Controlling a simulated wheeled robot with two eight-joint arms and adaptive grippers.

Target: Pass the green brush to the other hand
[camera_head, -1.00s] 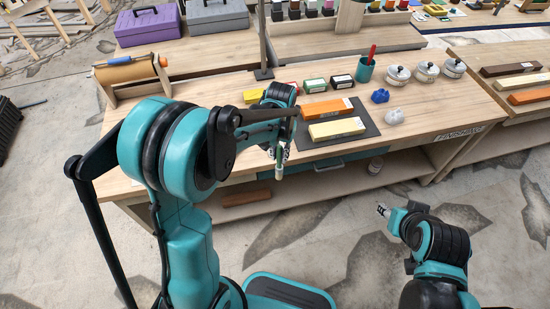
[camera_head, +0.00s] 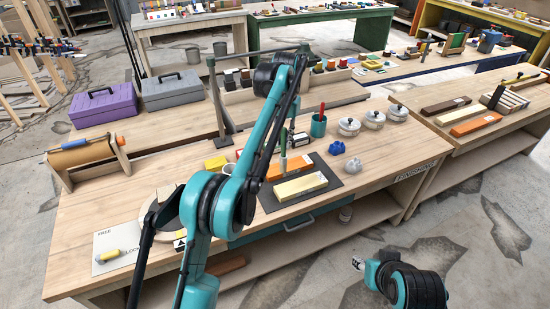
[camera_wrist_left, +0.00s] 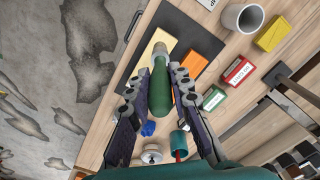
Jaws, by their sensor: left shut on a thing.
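My left gripper (camera_head: 284,137) is over the stone blocks at the middle of the bench in the head view, partly hidden by my own arm. In the left wrist view my left gripper (camera_wrist_left: 158,85) has its two fingers on either side of the green brush (camera_wrist_left: 160,95), shut on its rounded green handle. The brush's narrower pale end points away from the wrist. In the head view the brush (camera_head: 283,157) is small and hangs below the fingers. My right gripper (camera_head: 358,263) is low at the right, in front of the bench and apart from the brush; its fingers are too small to judge.
A dark mat (camera_head: 327,178) holds an orange block (camera_head: 293,166) and a cream block (camera_head: 301,187). Floor is free around my right gripper.

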